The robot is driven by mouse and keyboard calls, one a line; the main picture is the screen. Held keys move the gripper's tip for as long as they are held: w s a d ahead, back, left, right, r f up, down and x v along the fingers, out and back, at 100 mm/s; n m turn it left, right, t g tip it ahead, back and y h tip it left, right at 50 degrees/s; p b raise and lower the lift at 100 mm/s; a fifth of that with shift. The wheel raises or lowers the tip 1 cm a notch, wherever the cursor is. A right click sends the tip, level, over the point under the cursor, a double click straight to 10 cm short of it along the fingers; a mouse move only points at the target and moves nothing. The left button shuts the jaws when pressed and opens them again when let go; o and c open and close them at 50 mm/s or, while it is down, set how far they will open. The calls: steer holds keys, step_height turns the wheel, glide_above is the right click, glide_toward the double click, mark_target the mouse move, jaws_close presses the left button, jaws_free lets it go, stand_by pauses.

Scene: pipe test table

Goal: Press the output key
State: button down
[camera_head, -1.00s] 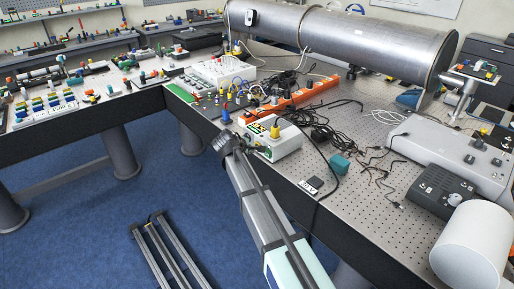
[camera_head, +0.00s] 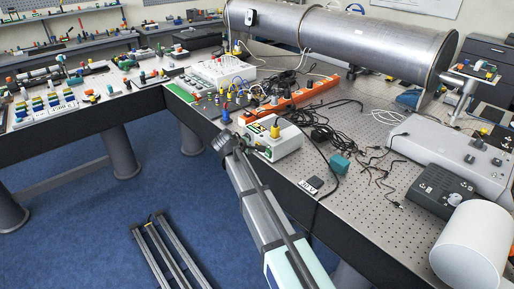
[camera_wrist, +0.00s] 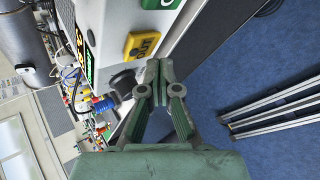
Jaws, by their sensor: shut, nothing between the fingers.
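The white instrument box (camera_head: 278,138) stands near the front edge of the table in the head view. In the wrist view its front panel (camera_wrist: 112,20) is close by, with a yellow key marked "OUT" (camera_wrist: 141,44), a dark round knob (camera_wrist: 123,82) and a lit green display (camera_wrist: 89,66). My gripper (camera_wrist: 160,64) is shut and empty. Its fingertips show just below and right of the yellow key in the wrist view; I cannot tell whether they touch the panel. In the head view my gripper (camera_head: 243,143) is at the box's front left side, its tips hard to make out.
An orange power strip (camera_head: 300,95), tangled black cables (camera_head: 325,132) and a teal block (camera_head: 340,164) lie around the box. A large metal cylinder (camera_head: 350,38) lies behind. Blue floor (camera_head: 90,215) is open left of the table edge.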

steer(key=shift+d, duration=0.1)
stand_by(0.3)
steer(key=shift+w+d, duration=0.25)
steer(key=shift+w+d, duration=0.3)
stand_by(1.2)
steer(key=shift+s, duration=0.1)
steer(key=shift+s+a, duration=0.45)
steer(key=shift+a, duration=0.15)
steer(key=shift+s+a, duration=0.1)
steer(key=s+a, duration=0.3)
steer(key=shift+a, duration=0.3)
stand_by(0.4)
stand_by(0.5)
